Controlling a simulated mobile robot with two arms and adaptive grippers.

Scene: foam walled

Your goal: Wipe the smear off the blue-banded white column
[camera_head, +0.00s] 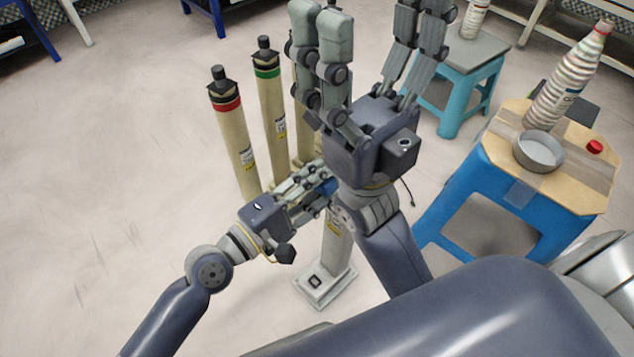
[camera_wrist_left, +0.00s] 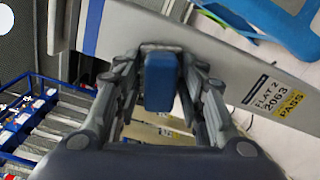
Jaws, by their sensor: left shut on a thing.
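The white column (camera_head: 336,243) stands on a square base (camera_head: 323,286); my right gripper hides its upper part in the head view. In the left wrist view the column (camera_wrist_left: 222,62) runs diagonally, with a blue band (camera_wrist_left: 92,28) and a label. My left gripper (camera_head: 322,188) is shut on a blue block (camera_wrist_left: 160,80), at the column. The block's far end overlaps the column; I cannot tell whether they touch. I cannot make out the smear. My right gripper (camera_head: 375,45) is raised, open and empty.
Cream posts with a red band (camera_head: 227,104) and a green band (camera_head: 267,73) stand just behind left. A blue stool (camera_head: 463,165) at right holds a grey bowl (camera_head: 539,150), a striped bottle (camera_head: 570,80) and a red cap (camera_head: 595,146). A teal stool (camera_head: 455,85) stands behind. The left floor is clear.

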